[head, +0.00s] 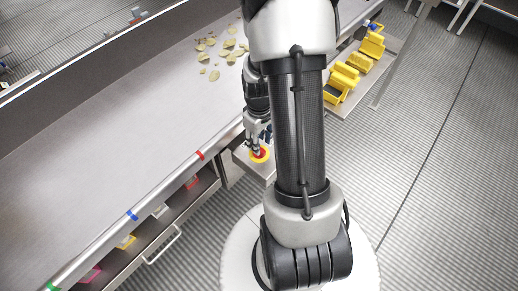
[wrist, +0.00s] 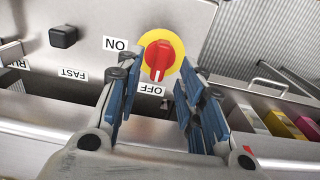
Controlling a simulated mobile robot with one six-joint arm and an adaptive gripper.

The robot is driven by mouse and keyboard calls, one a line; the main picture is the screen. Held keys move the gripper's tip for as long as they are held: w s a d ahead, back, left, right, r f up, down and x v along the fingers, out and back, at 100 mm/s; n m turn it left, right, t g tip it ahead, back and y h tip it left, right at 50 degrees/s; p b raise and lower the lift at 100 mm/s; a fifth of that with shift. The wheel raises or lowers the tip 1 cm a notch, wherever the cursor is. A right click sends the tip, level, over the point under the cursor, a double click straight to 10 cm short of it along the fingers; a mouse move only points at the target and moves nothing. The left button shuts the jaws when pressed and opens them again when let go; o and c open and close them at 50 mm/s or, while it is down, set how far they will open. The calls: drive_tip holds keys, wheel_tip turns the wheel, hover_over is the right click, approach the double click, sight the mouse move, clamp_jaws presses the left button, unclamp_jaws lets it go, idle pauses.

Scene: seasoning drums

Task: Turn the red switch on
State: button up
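The red switch (wrist: 160,55) is a red knob on a round yellow plate on a metal panel. Its raised grip points down in the wrist view, toward the OFF label (wrist: 151,90). The ON label (wrist: 116,44) is to its left. My gripper (wrist: 160,92) is open, with its blue-padded fingers apart and nothing between them. The fingertips are just short of the knob, one to each side below it in the picture. In the head view the switch (head: 260,155) shows just below my gripper (head: 258,137), partly covered by it.
A black square knob (wrist: 63,36) and a FAST label (wrist: 74,73) are on the same panel. Chips (head: 222,45) lie on the metal conveyor (head: 110,115). Coloured bins sit in a drawer (head: 150,225) below. Yellow containers (head: 341,80) stand on a side shelf.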

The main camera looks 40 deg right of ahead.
drive_tip(key=shift+f+b, duration=0.45)
drive_tip(key=shift+f, duration=1.45)
drive_tip(key=shift+c, duration=0.4)
clamp_jaws()
